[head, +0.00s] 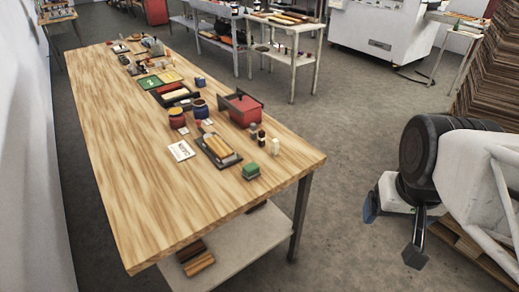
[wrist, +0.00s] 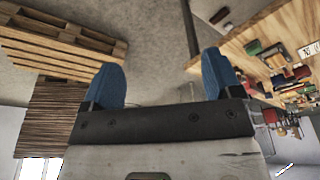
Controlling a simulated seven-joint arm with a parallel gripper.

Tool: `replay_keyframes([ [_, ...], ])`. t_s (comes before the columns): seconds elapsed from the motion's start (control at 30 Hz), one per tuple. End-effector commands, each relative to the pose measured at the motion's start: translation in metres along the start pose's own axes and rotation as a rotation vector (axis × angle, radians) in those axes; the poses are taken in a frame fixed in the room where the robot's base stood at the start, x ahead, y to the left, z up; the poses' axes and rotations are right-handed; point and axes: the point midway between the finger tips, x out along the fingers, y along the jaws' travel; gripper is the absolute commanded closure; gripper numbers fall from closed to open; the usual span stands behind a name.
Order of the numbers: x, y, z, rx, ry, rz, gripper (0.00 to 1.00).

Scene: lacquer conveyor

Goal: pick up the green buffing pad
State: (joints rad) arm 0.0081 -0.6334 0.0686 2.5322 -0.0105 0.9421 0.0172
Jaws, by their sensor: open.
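The green buffing pad (head: 250,171) is a small green block lying on the wooden table, near its right front corner in the head view. A small green thing (wrist: 254,47) at the table's near end in the wrist view looks like the same pad. My gripper (head: 393,232) is off to the right of the table, well apart from the pad, over the floor. Its two blue fingers stand wide apart in the wrist view (wrist: 162,78), with nothing between them.
Beside the pad on the wooden table (head: 125,170) are a dark tray (head: 232,160) with tan pieces, small bottles (head: 261,137), a red box (head: 244,112) and jars (head: 177,118). The table's left side is bare. A pallet (head: 455,245) stands behind my arm.

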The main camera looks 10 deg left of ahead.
Motion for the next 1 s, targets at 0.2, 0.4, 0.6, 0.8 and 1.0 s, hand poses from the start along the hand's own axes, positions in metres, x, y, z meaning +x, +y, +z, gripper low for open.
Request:
replay_keyframes([
  [0.2, 0.000, 0.000, 0.000, 0.000, 0.000, 0.000, 0.23],
  [0.4, 0.000, 0.000, -0.001, 0.001, 0.000, 0.000, 0.23],
  [0.6, 0.001, -0.004, -0.011, 0.018, -0.006, -0.003, 0.23],
  [0.8, 0.006, -0.016, -0.041, 0.069, -0.026, -0.009, 0.23],
  [1.0, 0.017, -0.037, -0.084, 0.146, -0.051, -0.014, 0.23],
])
